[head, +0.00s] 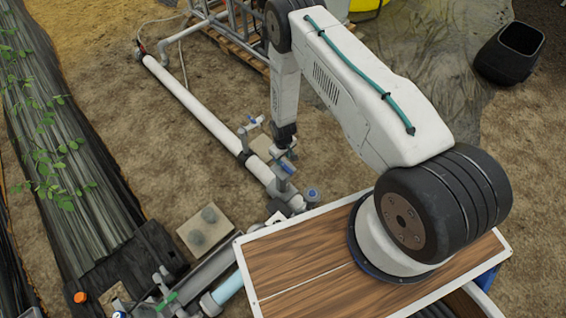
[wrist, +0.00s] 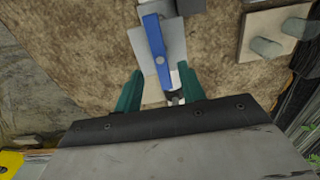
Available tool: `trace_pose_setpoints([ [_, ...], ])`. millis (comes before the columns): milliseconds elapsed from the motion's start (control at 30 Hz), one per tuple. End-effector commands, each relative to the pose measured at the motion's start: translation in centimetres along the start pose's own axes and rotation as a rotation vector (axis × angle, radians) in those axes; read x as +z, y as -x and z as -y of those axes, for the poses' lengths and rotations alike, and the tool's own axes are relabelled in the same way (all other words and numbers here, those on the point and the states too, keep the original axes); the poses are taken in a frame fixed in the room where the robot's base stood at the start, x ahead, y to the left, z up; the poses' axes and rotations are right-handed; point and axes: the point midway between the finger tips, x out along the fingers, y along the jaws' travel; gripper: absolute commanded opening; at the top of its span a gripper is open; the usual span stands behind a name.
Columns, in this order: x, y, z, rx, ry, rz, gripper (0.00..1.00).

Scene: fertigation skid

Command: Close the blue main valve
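A blue lever handle (wrist: 155,45) lies just ahead of my gripper in the wrist view, its near end between the two teal fingers. My gripper (wrist: 160,80) is open, with a gap on both sides of the lever; I see no contact. In the head view my gripper (head: 284,150) points down over the pipe, right above a blue handle (head: 286,167) on a grey fitting. Another blue-handled valve (head: 254,122) stands on the pipe farther up. I cannot tell for sure which one is the main valve.
A white pipe (head: 195,105) runs to the upper left. A round blue-topped fitting (head: 312,194) stands close right of the gripper. A pale slab with two grey cylinders (head: 205,228) lies to the left. Bare soil surrounds the pipe. A black bin (head: 509,53) stands far right.

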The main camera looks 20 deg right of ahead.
Motion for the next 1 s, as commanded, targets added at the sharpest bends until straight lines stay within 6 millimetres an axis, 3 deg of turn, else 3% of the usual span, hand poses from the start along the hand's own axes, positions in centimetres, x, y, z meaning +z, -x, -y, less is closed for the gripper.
trace_pose_setpoints([
  [233,0.0,-3.5,0.0,0.0,-0.001,0.001,0.4],
  [600,0.0,-4.3,0.0,0.0,-0.001,0.001,0.4],
  [633,0.0,-4.3,0.0,0.0,-0.001,0.001,0.37],
  [767,0.0,-4.3,0.0,0.0,-0.001,0.001,0.01],
  [1000,0.0,-4.3,0.0,0.0,-0.006,0.001,0.0],
])
